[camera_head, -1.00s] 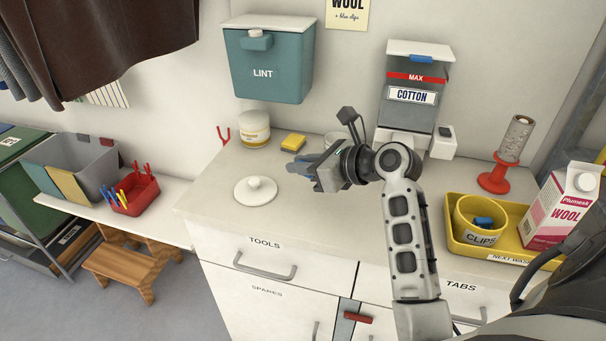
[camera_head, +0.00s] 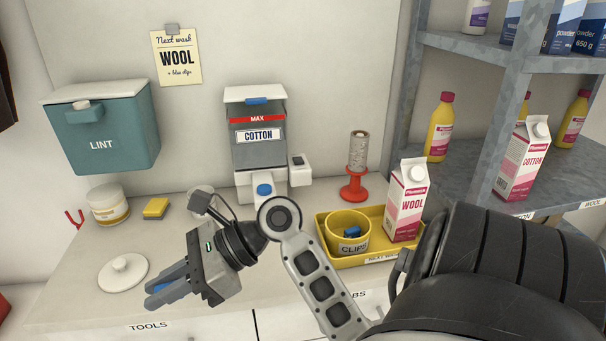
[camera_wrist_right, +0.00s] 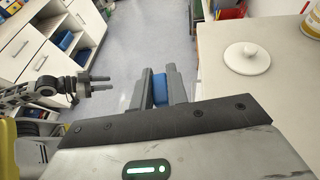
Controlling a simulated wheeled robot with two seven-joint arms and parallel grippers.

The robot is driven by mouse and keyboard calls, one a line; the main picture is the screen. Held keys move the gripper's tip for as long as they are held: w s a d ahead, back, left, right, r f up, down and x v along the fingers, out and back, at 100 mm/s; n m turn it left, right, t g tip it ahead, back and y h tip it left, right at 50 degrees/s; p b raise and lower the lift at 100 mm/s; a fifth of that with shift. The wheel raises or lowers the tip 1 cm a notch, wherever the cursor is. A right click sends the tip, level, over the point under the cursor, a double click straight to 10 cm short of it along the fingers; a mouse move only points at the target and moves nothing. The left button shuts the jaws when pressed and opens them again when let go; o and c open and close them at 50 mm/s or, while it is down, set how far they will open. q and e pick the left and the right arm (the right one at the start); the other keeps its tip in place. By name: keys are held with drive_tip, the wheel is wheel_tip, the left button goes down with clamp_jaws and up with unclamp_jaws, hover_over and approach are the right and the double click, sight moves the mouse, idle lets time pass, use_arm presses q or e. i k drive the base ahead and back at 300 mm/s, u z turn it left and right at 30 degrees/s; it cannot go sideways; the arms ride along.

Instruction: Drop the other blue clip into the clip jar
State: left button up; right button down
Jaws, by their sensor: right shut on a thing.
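My right gripper (camera_head: 160,288) is shut on a blue clip (camera_head: 156,287). It holds the clip above the counter's front part, to the right of the white lid. The clip also shows between the fingers in the right wrist view (camera_wrist_right: 159,88). The clip jar (camera_head: 352,248) is a yellow tub labelled CLIPS, standing open in a yellow tray, well to the right of the held clip. Another blue clip (camera_head: 352,231) lies inside it. My left gripper (camera_wrist_right: 103,84) shows only in the right wrist view, empty, its fingers apart.
The yellow tray (camera_head: 378,254) also holds a WOOL carton (camera_head: 407,205). A red stand with a roll (camera_head: 355,180) and the COTTON dispenser (camera_head: 258,150) stand behind. A round white lid (camera_head: 123,273) lies on the counter. Metal shelves (camera_head: 470,165) stand at right.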

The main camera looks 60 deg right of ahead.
sight(347, 229)
drive_tip(key=z, duration=1.5)
drive_tip(key=k, duration=0.4)
drive_tip(key=u, duration=0.4)
drive_tip(key=i, duration=0.25)
